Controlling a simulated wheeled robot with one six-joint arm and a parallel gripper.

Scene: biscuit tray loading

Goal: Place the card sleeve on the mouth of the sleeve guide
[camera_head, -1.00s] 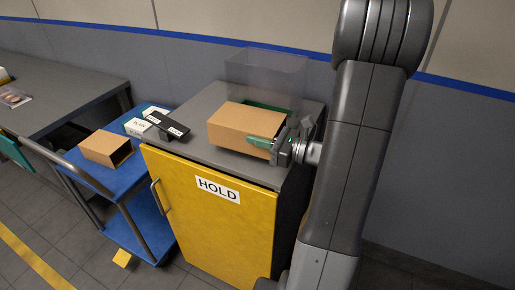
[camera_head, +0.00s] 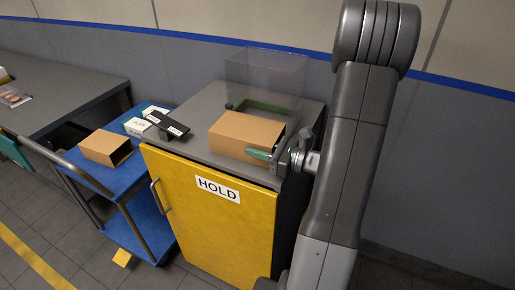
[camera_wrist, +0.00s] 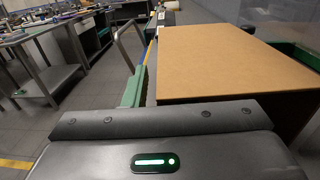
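The card sleeve (camera_head: 246,130) is a brown box-like card tube. It is at the top of the yellow-fronted cabinet, in front of the sleeve guide; I cannot tell whether it touches the top. My gripper (camera_head: 262,154) has a green finger against its near side and appears shut on it; the far finger is hidden. The wrist view shows the sleeve (camera_wrist: 225,62) large at the right, beside a green finger (camera_wrist: 134,89). The sleeve guide (camera_head: 268,106) appears as a green frame below a clear, tall-walled enclosure (camera_head: 266,72). Its mouth is partly hidden behind the sleeve.
A black labelled block (camera_head: 170,124) lies at the cabinet top's (camera_head: 207,103) left edge. A blue cart (camera_head: 119,177) to the left carries another brown sleeve (camera_head: 103,147) and small white-and-green cartons (camera_head: 137,126). A grey table (camera_head: 52,100) stands further left.

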